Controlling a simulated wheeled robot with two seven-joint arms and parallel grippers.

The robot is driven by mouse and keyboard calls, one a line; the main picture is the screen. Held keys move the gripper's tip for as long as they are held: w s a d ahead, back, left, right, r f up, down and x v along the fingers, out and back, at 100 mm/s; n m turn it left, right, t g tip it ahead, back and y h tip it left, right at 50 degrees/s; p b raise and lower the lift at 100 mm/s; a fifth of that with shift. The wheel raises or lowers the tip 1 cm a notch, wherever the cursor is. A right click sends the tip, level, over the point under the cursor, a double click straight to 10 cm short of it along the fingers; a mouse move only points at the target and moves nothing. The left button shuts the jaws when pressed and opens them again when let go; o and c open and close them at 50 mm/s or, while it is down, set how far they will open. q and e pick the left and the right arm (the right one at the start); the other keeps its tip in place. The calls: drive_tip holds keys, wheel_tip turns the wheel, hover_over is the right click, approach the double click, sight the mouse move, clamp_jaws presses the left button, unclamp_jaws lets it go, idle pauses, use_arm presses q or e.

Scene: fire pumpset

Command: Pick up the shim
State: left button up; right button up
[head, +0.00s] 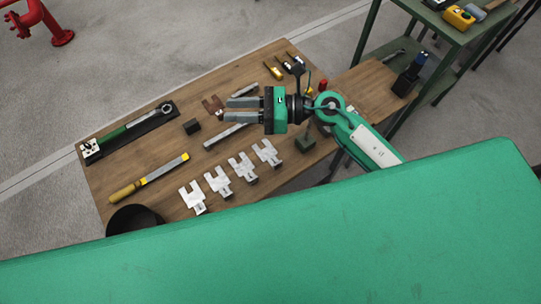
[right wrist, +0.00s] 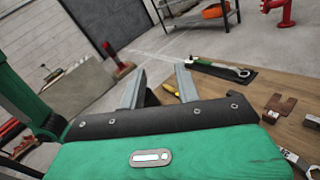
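Several silver slotted shims lie flat in a slanting row on the wooden bench (head: 110,173) in the head view: one (head: 193,197) at the left, then others (head: 218,181) (head: 243,167) and one (head: 266,152) at the right end. A brown slotted plate (head: 213,106) lies farther back; it also shows in the right wrist view (right wrist: 283,104). My right gripper (head: 229,110) is above the bench, pointing left, beyond the silver row and apart from it. Its two fingers stand apart with nothing between them; the right wrist view shows this gap too (right wrist: 160,84). My left gripper is not in view.
A torque wrench (head: 130,130) on a dark tray, a file (head: 150,178) with a wooden handle, a small dark block (head: 192,126) and a black bowl (head: 134,219) are on the bench. A dark green block (head: 305,141) stands right of the shims. A green-framed table (head: 440,22) stands behind.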

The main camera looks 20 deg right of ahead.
drive_tip(key=s+d+f+n+g+h, duration=0.1)
drive_tip(key=d+f+n+g+h, duration=0.35)
drive_tip(key=f+n+h, duration=0.35)
drive_tip(key=n+g+h, duration=0.2)
drive_tip(key=h, duration=0.3)
approach(278, 163)
drive_tip(key=x, duration=0.1)
drive_tip(key=p+x, duration=0.1)
drive_tip(key=x, duration=0.1)
drive_tip(key=shift+s+a+r+t, duration=0.15)
drive_tip(key=shift+s+t, duration=0.05)
drive_tip(key=shift+t, duration=0.05)
drive_tip(key=p+x, duration=0.1)
drive_tip(key=x, duration=0.4)
drive_tip(key=shift+a+f, duration=0.1)
drive_tip(key=shift+f, duration=0.2)
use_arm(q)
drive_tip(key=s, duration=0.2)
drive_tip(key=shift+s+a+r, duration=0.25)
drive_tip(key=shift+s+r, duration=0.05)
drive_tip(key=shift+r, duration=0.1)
use_arm(e)
drive_tip(key=shift+f, duration=0.3)
drive_tip(key=c, duration=0.6)
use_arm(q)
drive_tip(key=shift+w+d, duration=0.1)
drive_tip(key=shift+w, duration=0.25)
use_arm(e)
clamp_jaws()
